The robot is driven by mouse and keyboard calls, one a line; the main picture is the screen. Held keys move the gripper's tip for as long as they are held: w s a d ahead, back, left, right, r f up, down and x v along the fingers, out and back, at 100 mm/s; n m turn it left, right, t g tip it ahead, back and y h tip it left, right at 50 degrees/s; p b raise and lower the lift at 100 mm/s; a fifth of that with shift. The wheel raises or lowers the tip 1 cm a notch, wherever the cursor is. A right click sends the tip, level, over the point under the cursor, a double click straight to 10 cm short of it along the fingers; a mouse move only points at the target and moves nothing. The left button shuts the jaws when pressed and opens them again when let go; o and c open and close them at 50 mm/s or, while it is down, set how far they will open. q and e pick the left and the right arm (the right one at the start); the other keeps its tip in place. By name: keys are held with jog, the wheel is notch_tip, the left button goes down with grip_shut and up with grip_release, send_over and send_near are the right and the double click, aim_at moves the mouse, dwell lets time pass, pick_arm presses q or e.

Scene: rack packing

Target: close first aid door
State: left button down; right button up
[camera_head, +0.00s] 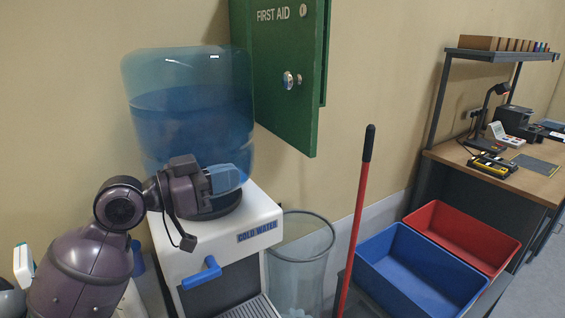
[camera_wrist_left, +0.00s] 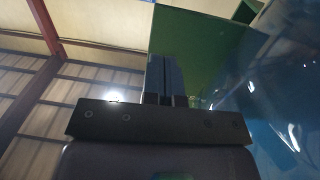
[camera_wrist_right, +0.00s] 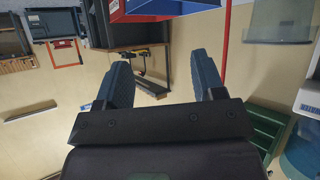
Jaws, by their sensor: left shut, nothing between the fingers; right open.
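Part of the green cabinet body (camera_head: 325,55) shows behind that edge. My left gripper (camera_head: 232,178) is shut and empty in front of the water bottle, below and left of the door, apart from the knob. In the left wrist view its fingers (camera_wrist_left: 165,82) are together, with the green door (camera_wrist_left: 190,35) beyond. My right gripper (camera_wrist_right: 165,80) is open and empty, outside the head view.
The blue water bottle (camera_head: 190,110) on the white dispenser (camera_head: 212,240) is close to my left gripper. A clear bin (camera_head: 298,270) and a red pole (camera_head: 357,210) stand right of it. Blue (camera_head: 420,270) and red (camera_head: 465,235) bins sit before the workbench (camera_head: 535,180).

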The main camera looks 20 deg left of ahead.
aim_at(308, 156)
pick_arm(q)
jog(key=p+x, duration=0.2)
jog(key=x, duration=1)
jog(key=shift+w+d+p, duration=0.15)
jog(key=shift+d+p, duration=0.05)
jog(key=shift+p, duration=0.15)
jog(key=shift+w+d, duration=0.45)
jog(key=shift+w, duration=0.1)
jog(key=shift+w, duration=0.1)
